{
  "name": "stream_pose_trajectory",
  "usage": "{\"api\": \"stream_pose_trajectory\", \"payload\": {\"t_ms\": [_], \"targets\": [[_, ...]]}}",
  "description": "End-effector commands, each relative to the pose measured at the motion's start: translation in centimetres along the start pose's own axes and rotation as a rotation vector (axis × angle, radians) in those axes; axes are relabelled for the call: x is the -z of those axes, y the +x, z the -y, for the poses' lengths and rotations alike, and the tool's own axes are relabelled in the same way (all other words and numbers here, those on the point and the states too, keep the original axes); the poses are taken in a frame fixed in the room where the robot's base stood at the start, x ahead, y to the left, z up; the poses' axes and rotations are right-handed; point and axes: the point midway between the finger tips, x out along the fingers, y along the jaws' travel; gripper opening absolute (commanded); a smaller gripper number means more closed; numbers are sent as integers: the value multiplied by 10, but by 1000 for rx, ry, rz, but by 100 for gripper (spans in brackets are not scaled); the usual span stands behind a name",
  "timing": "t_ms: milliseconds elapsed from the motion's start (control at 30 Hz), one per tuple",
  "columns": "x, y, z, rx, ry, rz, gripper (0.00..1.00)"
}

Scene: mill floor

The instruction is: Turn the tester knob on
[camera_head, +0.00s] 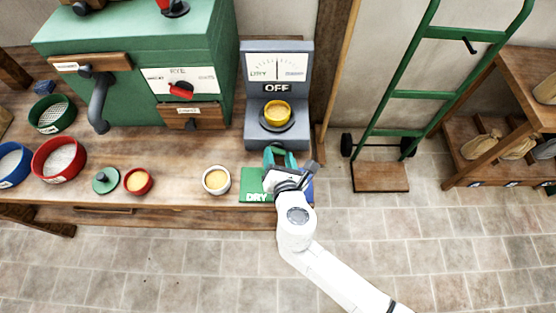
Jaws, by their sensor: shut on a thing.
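The grey tester (251,95) stands against the wall at the back of the bench. Its dial (277,67) has an upright needle, and the sign (277,88) below it reads OFF. A yellow bowl (277,112) sits on its round plate. My gripper (280,152) is at the front of the tester's base, with teal parts at its end. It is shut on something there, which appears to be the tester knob. The knob itself is hidden behind my gripper, so its turn cannot be seen.
A green DRY mat (256,190) and a blue mat (308,189) lie under my wrist. A white bowl (216,187) of yellow contents is left of them. A green mill (135,50) stands left of the tester. A broom handle (339,75) and green hand truck (401,94) stand right.

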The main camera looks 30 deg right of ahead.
Motion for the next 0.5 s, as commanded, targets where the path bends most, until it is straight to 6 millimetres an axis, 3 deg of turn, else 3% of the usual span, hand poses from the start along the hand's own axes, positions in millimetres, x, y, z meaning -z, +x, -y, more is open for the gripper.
{"api": "stream_pose_trajectory", "payload": {"t_ms": [500], "targets": [[0,0,2,-34,81,-1,25]]}}
